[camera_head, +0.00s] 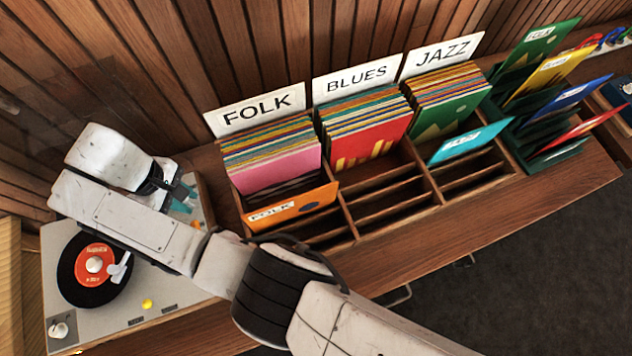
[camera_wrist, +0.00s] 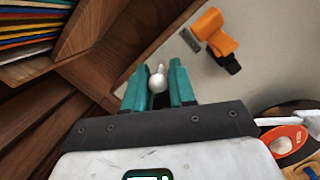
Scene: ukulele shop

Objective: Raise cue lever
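The turntable (camera_head: 195,287) has a grey deck with a black record (camera_head: 72,284) on it. A small white ball-ended lever (camera_wrist: 157,82), which looks like the cue lever, shows in the wrist view. My gripper (camera_wrist: 160,68) has teal fingers that stand apart, one on each side of the white ball. The gap is narrow, and I cannot tell whether either finger touches it. In the head view my gripper (camera_head: 186,197) is over the deck's far right part, and my arm hides the lever there.
An orange tonearm part (camera_wrist: 215,33) stands on the deck beside the lever. A white headshell (camera_head: 119,268) is at the record. The wooden record bin (camera_head: 345,222) with several sleeves stands close to the deck's right. A yellow knob (camera_head: 147,304) is at the deck's front.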

